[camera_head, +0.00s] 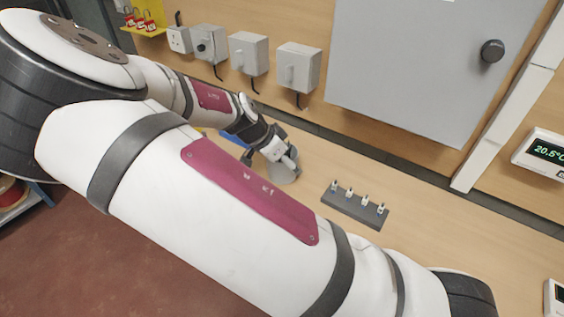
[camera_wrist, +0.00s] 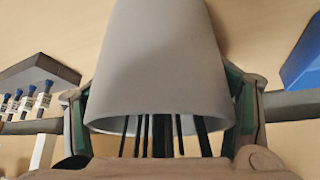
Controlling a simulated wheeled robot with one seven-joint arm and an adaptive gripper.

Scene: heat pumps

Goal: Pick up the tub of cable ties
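The tub of cable ties is a grey, slightly tapered cup (camera_wrist: 160,65) that fills the middle of the wrist view. Black cable ties (camera_wrist: 160,135) show at its open rim, which faces my wrist. My gripper (camera_wrist: 165,100) has one green-padded finger on each side of the tub, with no clear gap on either side. In the head view the tub (camera_head: 287,176) is at the bench near the wall, partly hidden by my gripper (camera_head: 279,158). Whether its base touches the bench is hidden.
A dark block with several small fittings (camera_head: 356,207) lies right of the tub; it also shows in the wrist view (camera_wrist: 35,85). A blue object (camera_head: 235,139) is behind my gripper. A grey cabinet (camera_head: 420,70) and switch boxes (camera_head: 298,67) line the wall.

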